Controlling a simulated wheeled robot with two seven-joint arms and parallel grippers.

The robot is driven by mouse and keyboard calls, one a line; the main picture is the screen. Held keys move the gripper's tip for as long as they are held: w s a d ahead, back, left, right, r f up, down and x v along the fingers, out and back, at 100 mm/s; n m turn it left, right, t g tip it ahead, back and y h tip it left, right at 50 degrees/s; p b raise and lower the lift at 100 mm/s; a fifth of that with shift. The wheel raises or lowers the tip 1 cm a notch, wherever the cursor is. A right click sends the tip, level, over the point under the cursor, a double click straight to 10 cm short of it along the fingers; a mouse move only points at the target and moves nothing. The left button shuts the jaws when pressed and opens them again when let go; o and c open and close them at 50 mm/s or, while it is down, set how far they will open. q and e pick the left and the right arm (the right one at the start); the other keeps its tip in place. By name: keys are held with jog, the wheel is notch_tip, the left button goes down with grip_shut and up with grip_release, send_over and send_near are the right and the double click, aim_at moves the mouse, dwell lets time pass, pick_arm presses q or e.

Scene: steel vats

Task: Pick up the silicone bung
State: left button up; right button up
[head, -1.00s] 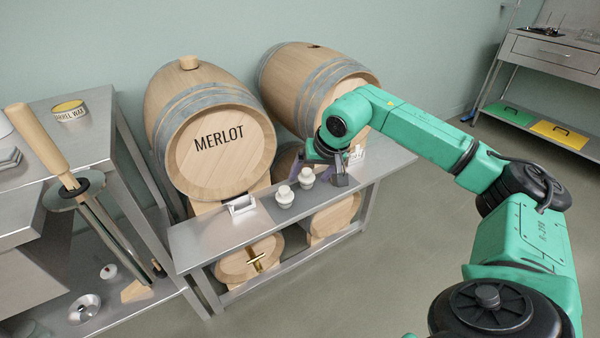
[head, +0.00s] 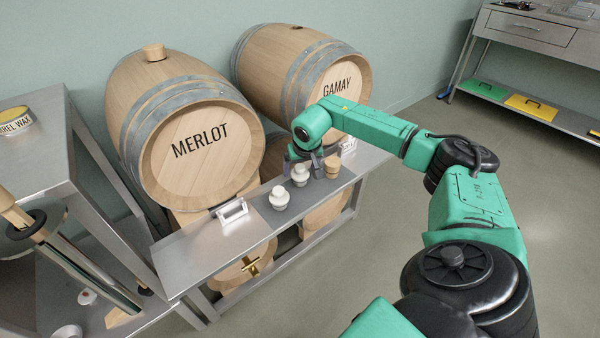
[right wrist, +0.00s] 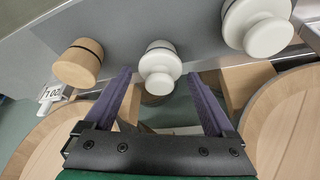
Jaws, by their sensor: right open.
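Two white bungs stand on the narrow steel shelf in front of the barrels. The nearer one (head: 279,198) is to the left, and the other (head: 300,176) is beside my right gripper (head: 303,163). I cannot tell from looks which is silicone. A tan wooden bung (head: 332,167) stands to their right. In the right wrist view, my right gripper's purple fingers are open. The middle white bung (right wrist: 160,65) appears between the fingertips, with no visible contact. The wooden bung (right wrist: 78,65) is left of the fingers, and the other white bung (right wrist: 258,28) is right. My left gripper is out of view.
The steel shelf (head: 205,256) carries a white card holder (head: 231,211) at left. The Merlot barrel (head: 190,155) and Gamay barrel (head: 340,84) rise close behind it. A steel bench (head: 40,158) stands at left, with a barrel wax tin (head: 14,121). Floor at right is open.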

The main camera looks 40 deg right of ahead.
jog(key=shift+x, duration=1)
jog(key=shift+r, duration=0.1)
jog(key=c, duration=1.2)
